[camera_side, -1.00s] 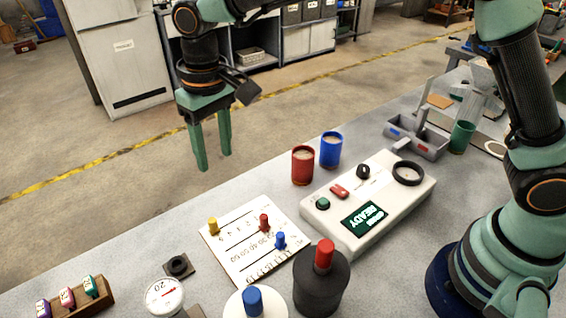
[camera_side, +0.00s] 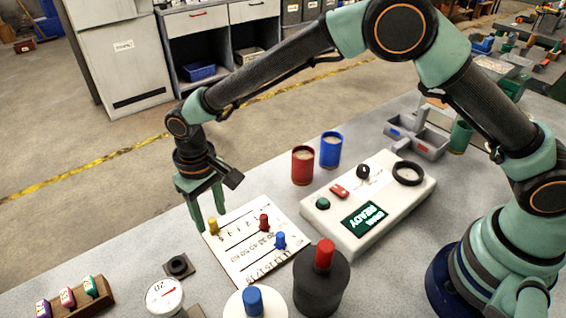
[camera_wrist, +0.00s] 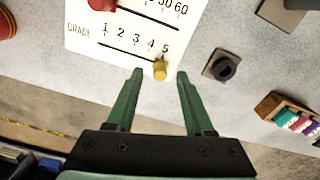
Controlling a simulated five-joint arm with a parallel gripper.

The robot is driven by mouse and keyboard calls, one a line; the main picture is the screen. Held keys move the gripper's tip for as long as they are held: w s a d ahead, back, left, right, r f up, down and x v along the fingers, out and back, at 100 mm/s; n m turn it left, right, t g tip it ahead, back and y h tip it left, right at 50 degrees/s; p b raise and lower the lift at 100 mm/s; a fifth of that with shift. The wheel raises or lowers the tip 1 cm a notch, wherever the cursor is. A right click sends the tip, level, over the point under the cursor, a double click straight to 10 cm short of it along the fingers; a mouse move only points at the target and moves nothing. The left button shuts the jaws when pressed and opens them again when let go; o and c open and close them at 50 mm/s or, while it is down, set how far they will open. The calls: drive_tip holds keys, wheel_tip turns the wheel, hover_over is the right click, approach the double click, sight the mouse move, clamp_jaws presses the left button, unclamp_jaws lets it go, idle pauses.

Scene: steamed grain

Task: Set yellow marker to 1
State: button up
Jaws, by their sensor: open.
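The yellow marker (camera_side: 213,226) stands at the left end of the top line on the white scale board (camera_side: 238,262). In the wrist view the yellow marker (camera_wrist: 160,71) is by the number 5 of the GRADE line, which runs from 1 to 5. My gripper (camera_side: 209,220) is open and low at the board's far left edge, close to the marker. In the wrist view the open fingertips (camera_wrist: 159,74) lie on either side of the marker, with nothing held. The exact gap in depth is hard to tell.
Red (camera_side: 264,222) and blue (camera_side: 280,240) markers stand on the other lines. Red (camera_side: 302,167) and blue (camera_side: 331,151) cups stand behind. A black knob (camera_side: 178,265) on a plate and a gauge (camera_side: 164,297) lie at front left.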

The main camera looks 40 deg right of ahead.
drive_tip(key=shift+f, duration=0.7)
clamp_jaws()
idle(1.0)
